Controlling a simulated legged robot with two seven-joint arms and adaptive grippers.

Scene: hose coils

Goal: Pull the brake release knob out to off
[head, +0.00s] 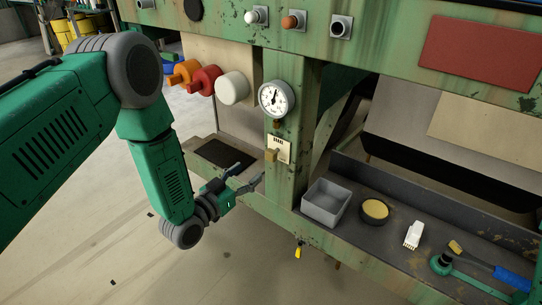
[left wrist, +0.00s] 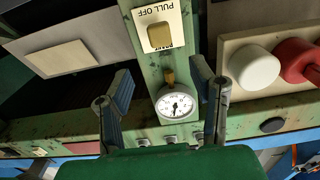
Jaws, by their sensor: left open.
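The brake release knob is a small tan-brass block (head: 271,155) on a cream label plate (head: 280,147), fixed to the green post below the gauge. In the left wrist view the picture is upside down; the knob (left wrist: 160,36) sits at the top on the plate, which reads "PULL OFF". My left gripper (head: 251,176) is open and empty, just left of and below the knob in the head view. In the left wrist view its fingers (left wrist: 160,70) are spread wide, with the knob beyond their tips, not touched. My right gripper is not in view.
A white dial gauge (head: 273,98) is just above the knob. Red (head: 205,80) and white (head: 232,88) round knobs are to the left. A ledge at right holds a grey tray (head: 326,203), a round tin (head: 374,211), a white brush (head: 413,235) and a green tool (head: 470,274).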

